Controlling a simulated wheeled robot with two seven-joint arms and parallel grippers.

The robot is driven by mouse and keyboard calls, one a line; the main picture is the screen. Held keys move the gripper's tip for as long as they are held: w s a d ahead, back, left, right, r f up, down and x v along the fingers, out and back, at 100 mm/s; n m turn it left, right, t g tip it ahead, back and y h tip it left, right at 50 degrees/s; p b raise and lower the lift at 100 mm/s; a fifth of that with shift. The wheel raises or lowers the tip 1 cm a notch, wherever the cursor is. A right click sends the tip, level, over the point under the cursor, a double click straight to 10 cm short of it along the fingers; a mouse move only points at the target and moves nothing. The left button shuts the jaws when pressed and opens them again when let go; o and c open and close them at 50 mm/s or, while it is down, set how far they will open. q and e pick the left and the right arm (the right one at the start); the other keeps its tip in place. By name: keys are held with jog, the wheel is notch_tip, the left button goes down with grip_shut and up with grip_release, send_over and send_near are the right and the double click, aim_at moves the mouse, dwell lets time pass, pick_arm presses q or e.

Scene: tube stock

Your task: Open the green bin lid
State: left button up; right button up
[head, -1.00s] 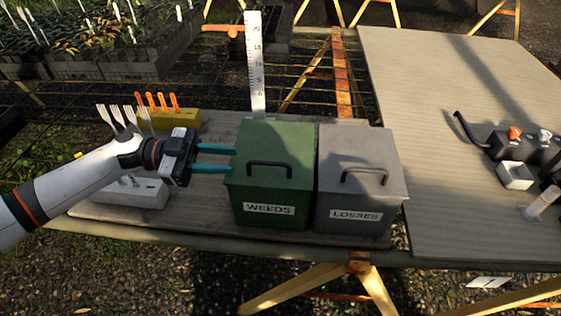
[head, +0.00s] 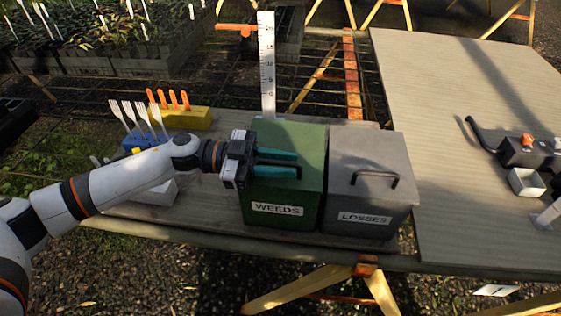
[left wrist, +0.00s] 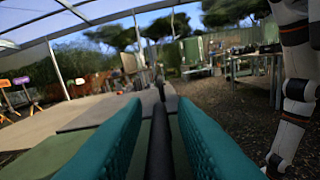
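The green bin (head: 312,190), labelled WEEDS, stands on the wooden bench with its lid down. A dark bar handle (head: 280,163) lies across the lid. My left gripper (head: 294,164) is over the lid, its two teal fingers on either side of the handle. In the left wrist view the dark handle bar (left wrist: 160,140) runs between the fingers, with a narrow gap on each side. The fingers look open around it. Part of the lid is hidden behind the gripper. My right gripper is in neither current view.
A grey bin (head: 370,205), labelled LOSSES, stands close against the green bin's right side. A white ruler (head: 267,65) stands upright behind the green bin. A yellow block (head: 185,118) with orange pegs is behind my left arm. The wide board (head: 450,110) at right is mostly clear.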

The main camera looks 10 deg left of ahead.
pick_arm(q)
grip_shut()
